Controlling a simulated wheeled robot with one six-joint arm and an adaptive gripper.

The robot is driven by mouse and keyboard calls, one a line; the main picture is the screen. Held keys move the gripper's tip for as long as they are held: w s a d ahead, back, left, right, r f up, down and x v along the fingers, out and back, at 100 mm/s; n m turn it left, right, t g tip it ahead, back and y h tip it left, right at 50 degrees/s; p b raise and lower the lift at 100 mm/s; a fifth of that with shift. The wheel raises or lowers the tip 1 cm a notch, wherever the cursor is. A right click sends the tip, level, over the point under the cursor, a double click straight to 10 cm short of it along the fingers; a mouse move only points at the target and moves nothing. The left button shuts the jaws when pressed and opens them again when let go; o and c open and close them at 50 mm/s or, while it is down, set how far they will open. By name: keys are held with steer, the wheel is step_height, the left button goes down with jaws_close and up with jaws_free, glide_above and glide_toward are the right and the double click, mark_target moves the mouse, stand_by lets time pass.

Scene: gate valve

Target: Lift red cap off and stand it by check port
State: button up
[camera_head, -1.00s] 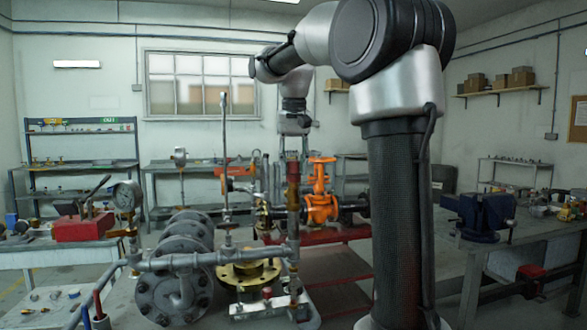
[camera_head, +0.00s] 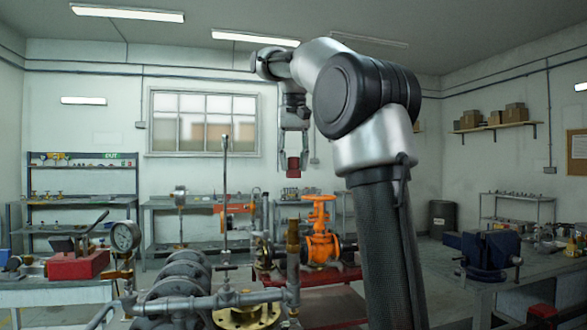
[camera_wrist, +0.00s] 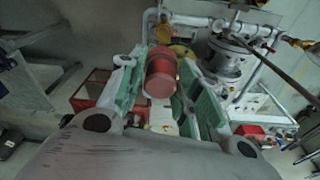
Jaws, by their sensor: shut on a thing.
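My gripper (camera_head: 293,166) is shut on the red cap (camera_head: 293,167) and holds it up in the air, well clear of the pipework. In the wrist view the red cap (camera_wrist: 161,72) sits between the green-padded fingers of my gripper (camera_wrist: 158,85). Below it in the head view stands a brass vertical pipe (camera_head: 293,240) with its top bare. The orange gate valve (camera_head: 320,232) is just right of that pipe. I cannot tell which fitting is the check port.
Grey flanged pipework (camera_head: 185,275) and a pressure gauge (camera_head: 125,236) stand at left. A tall thin rod (camera_head: 225,190) rises left of the cap. A bench with a blue vise (camera_head: 490,252) is at right. The air around the cap is free.

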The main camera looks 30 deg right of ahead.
steer(key=shift+r, duration=1.35)
